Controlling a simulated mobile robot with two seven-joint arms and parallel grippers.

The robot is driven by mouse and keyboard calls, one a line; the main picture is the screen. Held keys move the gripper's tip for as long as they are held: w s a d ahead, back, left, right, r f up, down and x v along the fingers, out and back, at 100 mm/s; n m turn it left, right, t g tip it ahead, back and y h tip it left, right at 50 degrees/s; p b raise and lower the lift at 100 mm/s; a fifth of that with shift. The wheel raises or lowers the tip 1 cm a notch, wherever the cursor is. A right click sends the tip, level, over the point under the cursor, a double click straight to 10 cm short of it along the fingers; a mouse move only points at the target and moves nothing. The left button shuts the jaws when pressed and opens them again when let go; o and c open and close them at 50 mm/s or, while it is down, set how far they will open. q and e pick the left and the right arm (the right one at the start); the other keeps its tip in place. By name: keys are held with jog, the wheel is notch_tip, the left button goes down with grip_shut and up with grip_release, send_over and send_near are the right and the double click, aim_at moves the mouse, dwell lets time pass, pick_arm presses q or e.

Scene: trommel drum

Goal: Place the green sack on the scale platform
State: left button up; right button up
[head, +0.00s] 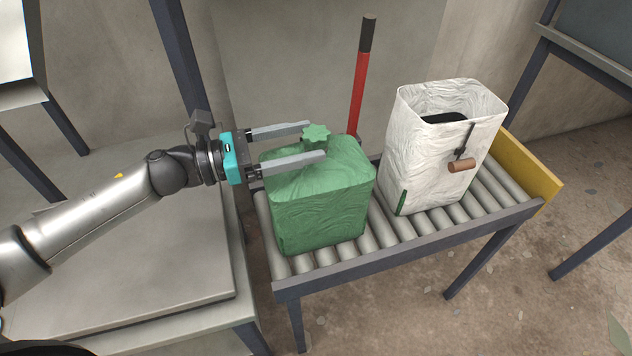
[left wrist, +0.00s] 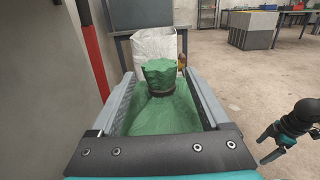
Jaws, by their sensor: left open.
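The green sack (head: 320,205) stands upright on the roller conveyor, its tied neck (head: 316,134) at the top. My left gripper (head: 316,140) is open at the top of the sack, one finger on each side of the neck. In the left wrist view the sack's neck (left wrist: 159,75) shows between the fingertips, with a gap on both sides. The flat grey scale platform (head: 150,270) lies left of the conveyor, under my left arm, and its visible top is bare.
An open white sack (head: 430,150) with a brown-handled tool (head: 462,165) stands right of the green sack on the rollers (head: 385,235). A yellow end stop (head: 530,168) closes the conveyor's right end. A red post with a black top (head: 360,85) rises behind.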

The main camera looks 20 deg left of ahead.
pick_arm(q)
jog(key=shift+x, duration=1.4)
jog(key=shift+s, duration=0.1)
grip_shut()
jog(key=shift+r, duration=0.15)
dwell(0.4)
